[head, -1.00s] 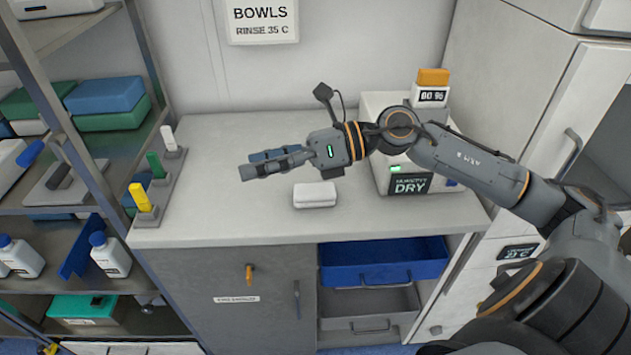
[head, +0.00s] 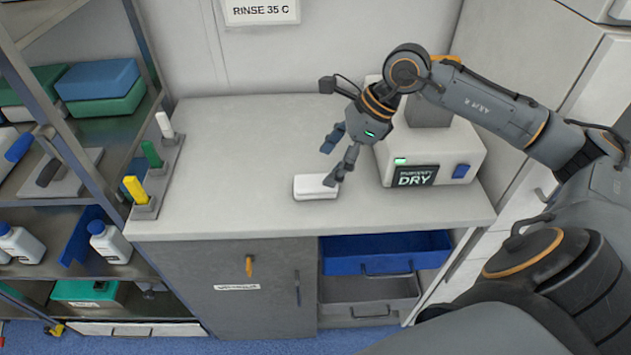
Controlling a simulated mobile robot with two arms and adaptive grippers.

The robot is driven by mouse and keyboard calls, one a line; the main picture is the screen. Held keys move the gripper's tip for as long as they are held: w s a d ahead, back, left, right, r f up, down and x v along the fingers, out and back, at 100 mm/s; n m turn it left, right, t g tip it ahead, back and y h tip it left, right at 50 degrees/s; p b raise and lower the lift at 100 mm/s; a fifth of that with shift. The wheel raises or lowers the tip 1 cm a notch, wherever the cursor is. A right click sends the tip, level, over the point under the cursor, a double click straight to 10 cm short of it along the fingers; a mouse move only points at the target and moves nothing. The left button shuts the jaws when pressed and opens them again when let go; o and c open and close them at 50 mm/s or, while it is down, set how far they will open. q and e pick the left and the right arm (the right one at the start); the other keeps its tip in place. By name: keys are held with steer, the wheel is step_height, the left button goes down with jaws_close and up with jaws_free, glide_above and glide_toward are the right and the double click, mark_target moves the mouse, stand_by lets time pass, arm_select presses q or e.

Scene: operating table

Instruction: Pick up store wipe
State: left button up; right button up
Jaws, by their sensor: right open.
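A small white block (head: 312,187), which looks like the store wipe, lies flat on the light grey counter top (head: 235,200). My right gripper (head: 330,166) is open and points down and to the left at the block's right end. One finger overlaps the block's right edge in the view; I cannot tell whether it touches. The other finger is behind and above the block, with nothing between the fingers. My left gripper is out of view.
A white box marked DRY (head: 435,160) stands right of the gripper. Coloured upright markers (head: 150,155) stand in a holder at the counter's left. A blue drawer (head: 385,252) is open below. The counter's left middle is clear.

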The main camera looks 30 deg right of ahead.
mark_target(316, 180)
steer(key=p+x, duration=0.1)
steer(key=x, duration=0.4)
steer(key=shift+s+a+f+p, duration=0.1)
steer(key=shift+a+f+p, duration=0.05)
steer(key=shift+a+p, duration=0.25)
steer(key=shift+f, duration=0.2)
steer(key=c, duration=1)
